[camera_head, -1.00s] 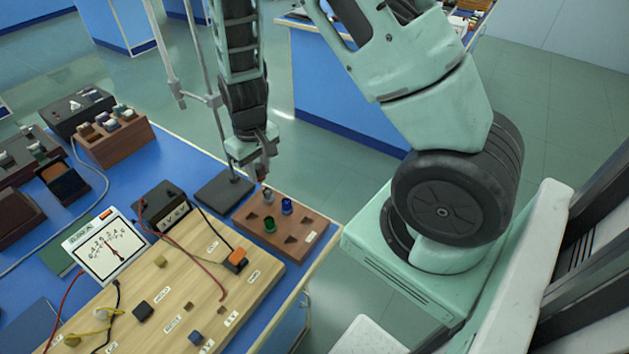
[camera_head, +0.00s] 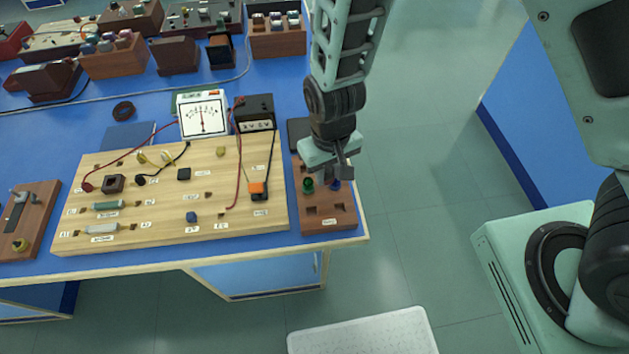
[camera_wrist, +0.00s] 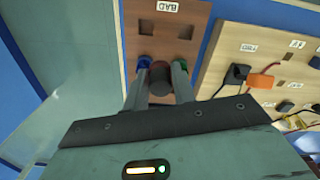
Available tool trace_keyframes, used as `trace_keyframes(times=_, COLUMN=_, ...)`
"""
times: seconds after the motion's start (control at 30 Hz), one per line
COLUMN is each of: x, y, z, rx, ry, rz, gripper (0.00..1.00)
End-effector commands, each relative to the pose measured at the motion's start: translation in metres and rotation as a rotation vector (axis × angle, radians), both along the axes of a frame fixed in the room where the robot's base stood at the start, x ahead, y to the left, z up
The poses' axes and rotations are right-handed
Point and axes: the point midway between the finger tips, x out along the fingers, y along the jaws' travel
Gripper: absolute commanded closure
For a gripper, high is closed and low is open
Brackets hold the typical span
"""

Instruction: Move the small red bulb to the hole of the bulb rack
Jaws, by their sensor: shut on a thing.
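The brown wooden bulb rack (camera_head: 340,220) stands at the right end of the near bench, with a green bulb (camera_head: 308,186) and a blue bulb (camera_head: 335,186) in it. Two empty holes show at its near end. My gripper (camera_head: 343,175) is low over the far part of the rack. In the wrist view, my gripper (camera_wrist: 162,86) is shut on the small red bulb (camera_wrist: 160,72), a dark reddish round shape between the fingers. The blue bulb (camera_wrist: 143,62) and green bulb (camera_wrist: 180,66) show just beyond the fingertips. The red bulb's lower end is hidden, so I cannot tell whether it touches a hole.
A wooden circuit board (camera_head: 170,240) with wires and parts lies left of the rack. A white meter (camera_head: 203,115) and a black box (camera_head: 254,112) stand behind it. The bench edge is close on the rack's right, with open floor beyond.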

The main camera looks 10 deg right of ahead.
Motion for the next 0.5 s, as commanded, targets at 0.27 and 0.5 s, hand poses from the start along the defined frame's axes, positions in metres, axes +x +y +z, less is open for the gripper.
trace_keyframes(times=0.27, x=-0.033, y=0.039, z=-0.002, rx=0.001, ry=0.001, rz=0.061, gripper=0.96)
trace_keyframes(times=0.5, x=-0.034, y=0.040, z=-0.009, rx=0.001, ry=0.001, rz=0.062, gripper=0.96)
